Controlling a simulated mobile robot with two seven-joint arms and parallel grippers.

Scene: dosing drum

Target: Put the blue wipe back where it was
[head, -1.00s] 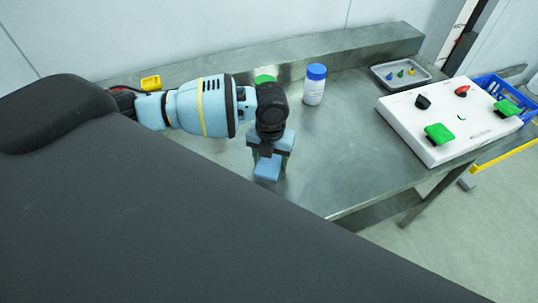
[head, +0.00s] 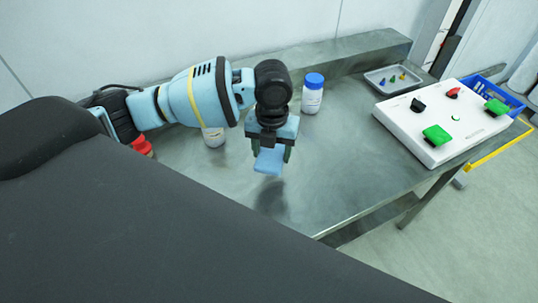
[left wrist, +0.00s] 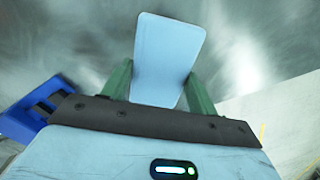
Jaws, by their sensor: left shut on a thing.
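The blue wipe (head: 268,162) is a light blue flat piece held by my left gripper (head: 270,152). The gripper points down and is shut on the wipe, which hangs above the steel table with a dark shadow under it. In the left wrist view the wipe (left wrist: 168,62) sticks out between the two green fingers (left wrist: 160,90), over a blurred grey surface. My right gripper is in no view.
A white bottle with a blue cap (head: 313,95) stands behind my gripper. A white panel with coloured knobs (head: 403,112), a grey tray of small cones (head: 366,79) and a blue crate (head: 508,98) are at right. Another white container (head: 213,138) and a red object (head: 141,147) are partly hidden by my arm. The table's front middle (head: 330,190) is clear.

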